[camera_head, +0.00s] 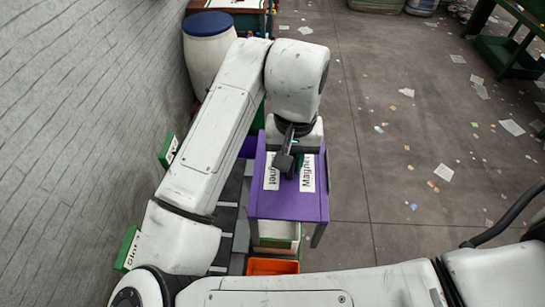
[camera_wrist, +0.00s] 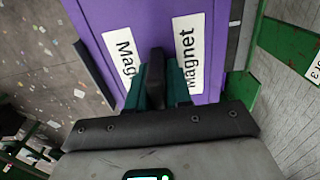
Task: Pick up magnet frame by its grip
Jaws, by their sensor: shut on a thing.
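The magnet frame (camera_head: 288,206) is a purple, box-like thing with white "Magnet" labels on its top; it stands in the middle of the head view, below my arm's end. In the wrist view its purple top (camera_wrist: 152,22) fills the upper middle. My gripper (camera_head: 290,163) is over the top of the frame. In the wrist view my gripper's two teal fingers (camera_wrist: 158,82) are shut on a dark upright grip (camera_wrist: 157,62) between the two labels. The lower part of the grip is hidden by the fingers.
An orange bin (camera_head: 272,267) and a green-edged white bin (camera_head: 275,230) are below the frame. A white barrel with a blue lid (camera_head: 207,23) stands behind, by the brick wall (camera_head: 75,110). Paper scraps litter the open floor (camera_head: 420,150) to the right.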

